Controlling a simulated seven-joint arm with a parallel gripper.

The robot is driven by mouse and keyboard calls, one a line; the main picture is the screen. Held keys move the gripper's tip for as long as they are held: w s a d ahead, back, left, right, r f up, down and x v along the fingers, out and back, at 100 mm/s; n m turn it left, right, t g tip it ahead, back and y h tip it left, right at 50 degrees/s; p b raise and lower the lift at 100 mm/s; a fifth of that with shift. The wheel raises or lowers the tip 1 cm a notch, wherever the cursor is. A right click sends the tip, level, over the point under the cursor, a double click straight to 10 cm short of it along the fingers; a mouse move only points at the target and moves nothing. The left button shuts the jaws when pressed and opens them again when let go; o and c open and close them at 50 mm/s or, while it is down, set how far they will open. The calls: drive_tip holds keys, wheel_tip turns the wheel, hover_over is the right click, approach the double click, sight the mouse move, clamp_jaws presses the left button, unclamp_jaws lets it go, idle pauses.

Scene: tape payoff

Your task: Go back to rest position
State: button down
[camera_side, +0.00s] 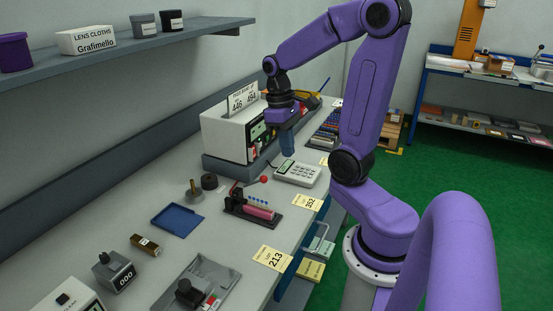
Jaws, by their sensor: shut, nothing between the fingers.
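My gripper (287,150) hangs from my purple arm, pointing down over the bench. It is shut and holds nothing. It is close in front of the white box-shaped machine (222,132) with the 446 and 464 cards, and above and behind the keypad device (297,173). Whether it touches anything below is too small to tell.
A red-tipped lever and a pink block fixture (250,208) stand nearer the camera, beside a blue tray (178,220). A grey tray (205,275) and a counter box (115,270) are in front. A shelf (140,45) runs along the left wall.

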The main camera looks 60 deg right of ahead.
drive_tip(key=s+a+f+n+t, duration=0.1)
drive_tip(key=s+a+n, duration=0.2)
drive_tip(key=a+n, duration=0.65)
drive_tip(key=s+a+n+t, duration=0.1)
drive_tip(key=s+a+n, duration=0.2)
drive_tip(key=s+a, duration=0.5)
drive_tip(key=shift+s+a+f, duration=0.3)
drive_tip(key=shift+a+f, duration=0.15)
